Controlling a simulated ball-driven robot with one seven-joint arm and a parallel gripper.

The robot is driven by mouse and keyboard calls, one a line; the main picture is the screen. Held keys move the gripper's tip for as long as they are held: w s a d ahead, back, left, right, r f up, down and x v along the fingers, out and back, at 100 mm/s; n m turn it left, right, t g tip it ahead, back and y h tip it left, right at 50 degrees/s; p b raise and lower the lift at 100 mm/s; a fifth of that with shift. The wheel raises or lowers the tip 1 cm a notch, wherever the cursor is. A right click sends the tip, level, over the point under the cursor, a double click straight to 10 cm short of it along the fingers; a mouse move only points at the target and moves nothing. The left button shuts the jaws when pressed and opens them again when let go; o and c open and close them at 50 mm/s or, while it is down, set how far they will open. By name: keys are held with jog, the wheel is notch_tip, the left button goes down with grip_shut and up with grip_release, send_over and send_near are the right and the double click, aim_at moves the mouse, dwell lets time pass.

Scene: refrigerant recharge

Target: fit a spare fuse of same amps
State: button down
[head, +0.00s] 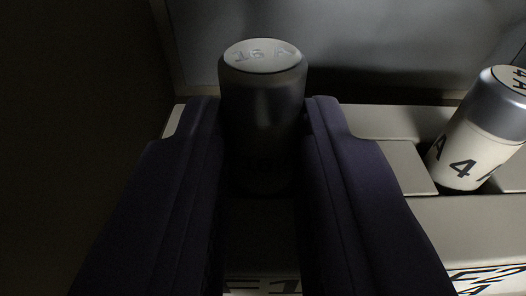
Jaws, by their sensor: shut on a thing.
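My gripper (263,135) has two dark purple fingers, shut on a fuse (263,100) between them. The fuse stands upright, with a grey, shadowed side and a pale round top. Raised marks on the top look turned round and may include 16 and A, but I cannot read them surely. The fuse's lower end is lost in shadow between the fingers, so I cannot tell whether it sits in a socket. Another fuse (466,150), cream with a silver cap and marked 4 A, stands at the right in a gap of the pale holder (375,122), apart from my gripper.
A grey wall (345,50) rises close behind the holder. A dark surface fills the left side. A partly hidden label (262,285), perhaps ending in 1, lies below between the fingers. A black-and-white printed label (490,280) is at the lower right.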

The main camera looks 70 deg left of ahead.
jog(key=c, duration=0.9)
grip_release()
jog(key=shift+d, duration=0.1)
